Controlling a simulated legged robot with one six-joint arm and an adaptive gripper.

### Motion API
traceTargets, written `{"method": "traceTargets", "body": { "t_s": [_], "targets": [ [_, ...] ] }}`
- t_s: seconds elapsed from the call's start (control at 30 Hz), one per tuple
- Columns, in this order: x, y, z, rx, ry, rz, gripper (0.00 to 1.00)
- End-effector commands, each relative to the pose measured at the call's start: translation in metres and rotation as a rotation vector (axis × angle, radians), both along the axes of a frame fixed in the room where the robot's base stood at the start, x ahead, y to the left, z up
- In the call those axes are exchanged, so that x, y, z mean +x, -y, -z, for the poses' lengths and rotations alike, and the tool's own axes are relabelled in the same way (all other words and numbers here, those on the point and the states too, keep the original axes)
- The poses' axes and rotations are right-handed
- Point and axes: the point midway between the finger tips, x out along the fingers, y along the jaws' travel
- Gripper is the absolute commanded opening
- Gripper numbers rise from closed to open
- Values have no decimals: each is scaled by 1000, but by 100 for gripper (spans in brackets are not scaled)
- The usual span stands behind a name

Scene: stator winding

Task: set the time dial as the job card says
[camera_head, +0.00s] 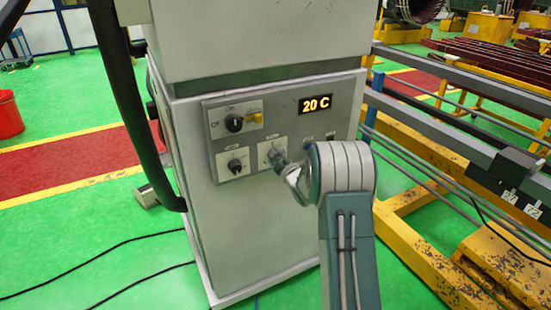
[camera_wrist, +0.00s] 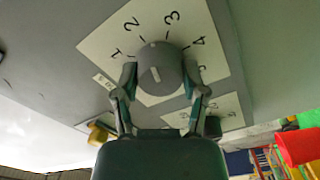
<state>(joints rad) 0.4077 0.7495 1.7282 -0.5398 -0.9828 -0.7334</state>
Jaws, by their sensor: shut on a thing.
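The dial (camera_wrist: 160,58) in the wrist view is a grey round knob with a short white mark on its face. It sits on a white plate (camera_wrist: 110,40) numbered 1 to 5 around it. I cannot tell for certain which number the mark points at. My gripper (camera_wrist: 161,80) has one finger on each side of the knob and is shut on it. In the head view my gripper (camera_head: 286,170) is at the middle of the cabinet's panel (camera_head: 285,115) and covers most of that dial. I see no readable job card.
The display (camera_head: 315,103) reads 20 C. A black switch knob (camera_head: 234,123) and a lower-left dial (camera_head: 235,166) are beside the held dial. My arm hides the panel's lower right. A thick black hose (camera_head: 130,110) hangs at left. Yellow racks (camera_head: 410,215) stand close at right.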

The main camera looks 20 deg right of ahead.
Motion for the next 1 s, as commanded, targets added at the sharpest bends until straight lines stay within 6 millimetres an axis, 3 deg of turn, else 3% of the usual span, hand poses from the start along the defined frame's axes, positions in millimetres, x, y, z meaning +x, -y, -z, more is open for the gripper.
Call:
{"method": "traceTargets", "body": {
  "t_s": [1.0],
  "targets": [
    [-2, 0, 9, 959, -50, 7, 8]
  ]
}}
